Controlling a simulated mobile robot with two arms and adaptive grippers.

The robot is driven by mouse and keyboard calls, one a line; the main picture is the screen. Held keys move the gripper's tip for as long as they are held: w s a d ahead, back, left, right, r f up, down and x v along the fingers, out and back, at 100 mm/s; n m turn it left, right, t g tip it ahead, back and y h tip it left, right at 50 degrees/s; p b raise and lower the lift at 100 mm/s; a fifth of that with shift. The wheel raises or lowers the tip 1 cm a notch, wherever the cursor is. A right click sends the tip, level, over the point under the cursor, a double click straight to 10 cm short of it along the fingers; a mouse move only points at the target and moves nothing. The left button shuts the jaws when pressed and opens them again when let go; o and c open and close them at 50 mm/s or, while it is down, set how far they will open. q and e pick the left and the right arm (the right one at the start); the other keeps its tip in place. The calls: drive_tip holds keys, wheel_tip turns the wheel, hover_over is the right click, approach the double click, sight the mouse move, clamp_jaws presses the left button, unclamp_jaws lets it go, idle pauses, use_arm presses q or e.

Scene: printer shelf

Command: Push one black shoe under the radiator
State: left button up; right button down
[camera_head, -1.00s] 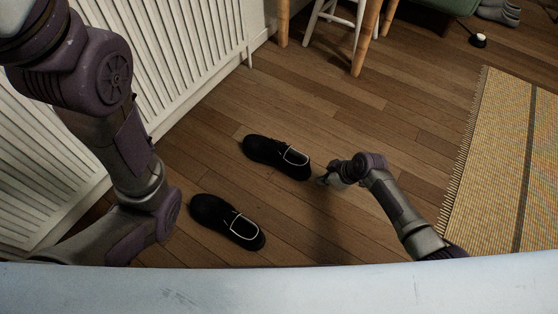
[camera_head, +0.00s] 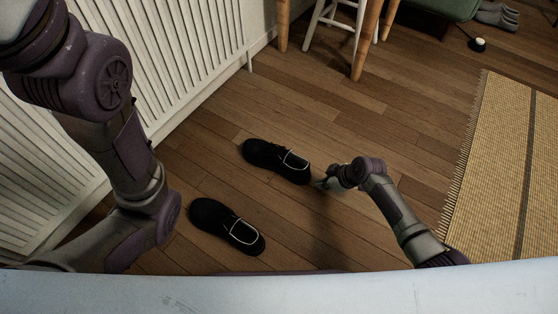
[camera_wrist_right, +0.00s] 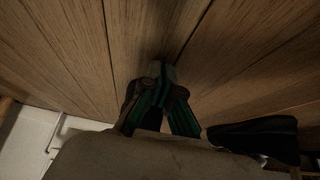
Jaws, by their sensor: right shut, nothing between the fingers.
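Two black shoes with white-edged openings lie on the wooden floor. The farther shoe (camera_head: 268,156) is in the middle of the head view, its opening end toward my right gripper (camera_head: 319,184). The nearer shoe (camera_head: 215,218) lies lower left of it. The white radiator (camera_head: 185,55) stands along the wall at left, past the toes. My right gripper is shut and empty, low beside the farther shoe's heel; I cannot tell whether they touch. Its closed fingers show in the right wrist view (camera_wrist_right: 161,74), with a black shoe (camera_wrist_right: 254,136) at right. My left arm covers part of the radiator; its gripper is out of view.
A stool with wooden and white legs (camera_head: 361,58) stands at the top. A woven rug (camera_head: 500,170) lies at right. Grey shoes (camera_head: 497,15) are at the top right. The floor between the farther shoe and the radiator is clear.

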sight(303, 173)
idle(0.4)
drive_tip(key=shift+w+a+b, duration=0.35)
drive_tip(key=shift+w+a, duration=0.3)
drive_tip(key=shift+a, duration=0.35)
drive_tip(key=shift+w+a+b, duration=0.3)
drive_tip(key=shift+w+a, duration=0.35)
drive_tip(key=shift+a, duration=0.3)
drive_tip(key=shift+w+a+b, duration=0.35)
drive_tip(key=shift+w+a, duration=0.3)
drive_tip(key=shift+a, duration=0.35)
drive_tip(key=shift+w+a+f+b, duration=0.1)
drive_tip(key=shift+w+a+b, duration=0.75)
drive_tip(key=shift+a, duration=0.4)
drive_tip(key=shift+w+a+b, duration=0.7)
drive_tip(key=shift+w+a, duration=0.2)
drive_tip(key=shift+a, duration=0.3)
drive_tip(key=shift+w+a, duration=0.3)
drive_tip(key=shift+a, duration=0.1)
